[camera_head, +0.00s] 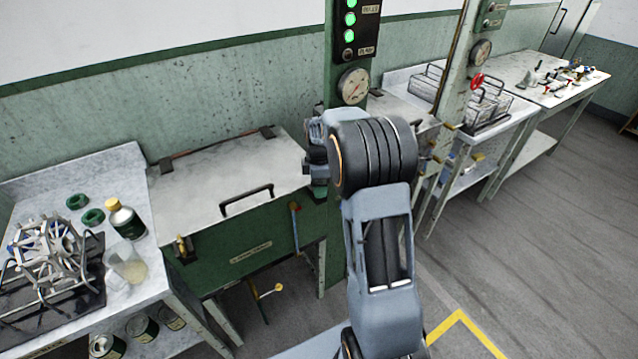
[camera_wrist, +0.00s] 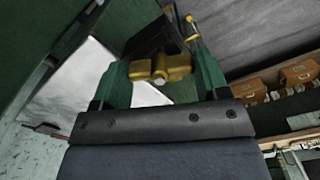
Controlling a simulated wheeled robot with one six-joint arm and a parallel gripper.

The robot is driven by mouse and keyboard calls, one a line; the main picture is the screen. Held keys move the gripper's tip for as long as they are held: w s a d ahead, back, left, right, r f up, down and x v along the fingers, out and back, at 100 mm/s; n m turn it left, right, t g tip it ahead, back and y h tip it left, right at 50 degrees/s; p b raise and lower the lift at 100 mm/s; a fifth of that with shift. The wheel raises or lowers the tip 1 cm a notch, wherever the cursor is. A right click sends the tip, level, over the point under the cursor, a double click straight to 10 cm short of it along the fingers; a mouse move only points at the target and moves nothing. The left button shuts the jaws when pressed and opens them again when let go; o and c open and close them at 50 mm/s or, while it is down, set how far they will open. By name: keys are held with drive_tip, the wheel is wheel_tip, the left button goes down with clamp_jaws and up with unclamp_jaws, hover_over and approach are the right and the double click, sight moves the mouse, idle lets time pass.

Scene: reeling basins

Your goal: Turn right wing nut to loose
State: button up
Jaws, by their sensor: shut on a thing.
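In the wrist view, a brass wing nut (camera_wrist: 160,68) sits between the two green fingers of my gripper (camera_wrist: 158,76), which is shut on it. In the head view my arm's wrist hides this nut and the fingertips. The green basin (camera_head: 235,255) has a pale lid (camera_head: 215,180) with a black handle, and the lid lies flat on it. Another brass wing nut (camera_head: 181,246) shows at the left of the basin's front and is apart from my gripper.
A left bench (camera_head: 150,290) holds a wire rack (camera_head: 45,255), a dark bottle (camera_head: 125,218) and a beaker (camera_head: 128,263). A green post with a gauge (camera_head: 353,86) stands behind my arm. Benches with racks (camera_head: 485,105) stand at the right. The floor at right is clear.

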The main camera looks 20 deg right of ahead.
drive_tip(key=n, duration=0.4)
drive_tip(key=shift+n, duration=0.7)
drive_tip(key=o, duration=0.9)
drive_tip(key=shift+o, duration=0.2)
wheel_tip(320, 180, up, 14)
drive_tip(key=shift+b, duration=0.35)
drive_tip(key=shift+f, duration=0.1)
